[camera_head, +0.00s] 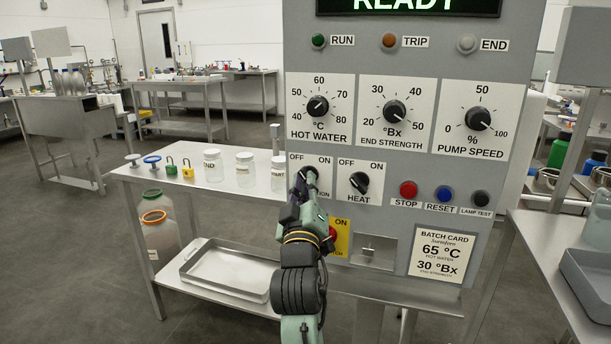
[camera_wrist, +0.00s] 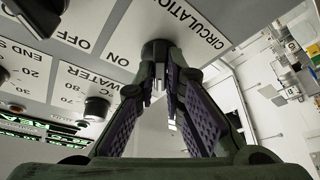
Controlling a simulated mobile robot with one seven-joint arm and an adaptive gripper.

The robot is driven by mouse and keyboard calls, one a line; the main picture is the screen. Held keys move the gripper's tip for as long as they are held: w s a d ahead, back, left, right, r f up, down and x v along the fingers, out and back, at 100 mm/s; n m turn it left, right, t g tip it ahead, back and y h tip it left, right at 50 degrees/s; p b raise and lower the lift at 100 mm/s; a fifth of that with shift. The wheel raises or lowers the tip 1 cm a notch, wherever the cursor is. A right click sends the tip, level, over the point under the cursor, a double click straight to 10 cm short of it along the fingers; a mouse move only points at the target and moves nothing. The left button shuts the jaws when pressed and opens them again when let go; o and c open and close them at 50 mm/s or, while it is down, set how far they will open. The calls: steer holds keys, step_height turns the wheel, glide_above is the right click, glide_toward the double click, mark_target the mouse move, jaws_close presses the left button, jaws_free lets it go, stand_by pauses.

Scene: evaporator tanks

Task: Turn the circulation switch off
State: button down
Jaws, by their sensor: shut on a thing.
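The circulation switch is a dark round knob below OFF and ON labels on the panel. In the head view my gripper (camera_head: 306,181) covers it, leaving only part of its white label plate (camera_head: 323,174) in sight. In the wrist view the dark knob (camera_wrist: 157,47) sits beside the word CIRCULATION, and my gripper (camera_wrist: 163,85) has both fingers closed on it. The fingers hide the pointer, so I cannot tell which way the switch is turned.
The heat switch (camera_head: 359,183) is close on the right. A yellow plate with a red switch (camera_head: 341,238) is just below, partly behind my arm. Jars (camera_head: 245,170) and padlocks (camera_head: 187,169) stand on the steel table at left. The stop button (camera_head: 408,189) is further right.

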steer(key=shift+d+r+n+y+p, duration=0.15)
steer(key=shift+n+y+p, duration=0.25)
steer(key=shift+n, duration=0.8)
steer(key=c, duration=1.7)
jaws_free()
steer(key=shift+g, duration=0.3)
steer(key=v, duration=0.7)
steer(key=shift+s, duration=0.25)
